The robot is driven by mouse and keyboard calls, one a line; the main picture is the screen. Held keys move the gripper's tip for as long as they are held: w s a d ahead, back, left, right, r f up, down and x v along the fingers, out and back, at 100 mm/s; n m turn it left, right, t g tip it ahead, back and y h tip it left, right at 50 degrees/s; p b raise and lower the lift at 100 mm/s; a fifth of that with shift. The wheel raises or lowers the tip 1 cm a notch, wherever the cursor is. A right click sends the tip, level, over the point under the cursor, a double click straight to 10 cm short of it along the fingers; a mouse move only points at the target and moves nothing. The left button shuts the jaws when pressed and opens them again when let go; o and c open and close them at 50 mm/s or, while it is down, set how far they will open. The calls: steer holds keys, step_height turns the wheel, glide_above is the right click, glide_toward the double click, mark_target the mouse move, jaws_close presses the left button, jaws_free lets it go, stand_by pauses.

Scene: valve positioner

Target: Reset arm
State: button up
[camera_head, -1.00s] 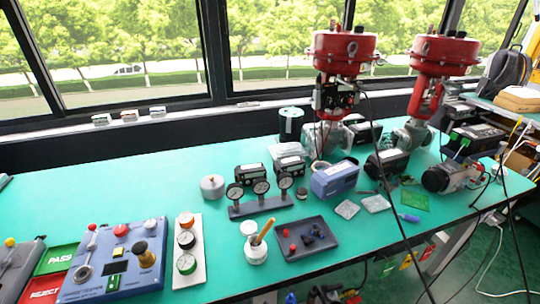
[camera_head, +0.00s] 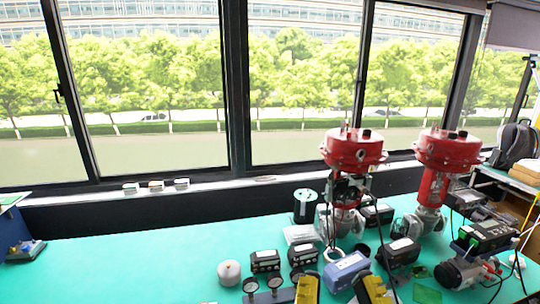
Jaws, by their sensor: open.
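My gripper (camera_head: 340,287) shows at the bottom edge as two yellow-and-black fingers standing wide apart. It is open, and nothing is seen held in it. Between and behind the fingers is a blue-grey box-shaped device (camera_head: 346,268) on the green bench; I cannot tell whether the fingers touch anything. The rest of my arm is out of view. Two red-topped valve actuators (camera_head: 353,150) (camera_head: 447,152) stand upright behind the gripper, to its right.
The green bench (camera_head: 130,262) is clear at the left. Dark device boxes (camera_head: 265,261), a grey round canister (camera_head: 229,272) and pressure gauges (camera_head: 251,285) stand left of the gripper. A motor-like unit (camera_head: 465,272) and cables lie at right. Windows close off the back.

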step_height(320, 180, up, 30)
steer(key=p, duration=2.7)
step_height(320, 180, down, 39)
steer(key=b, duration=3.8)
steer(key=shift+r, duration=0.2)
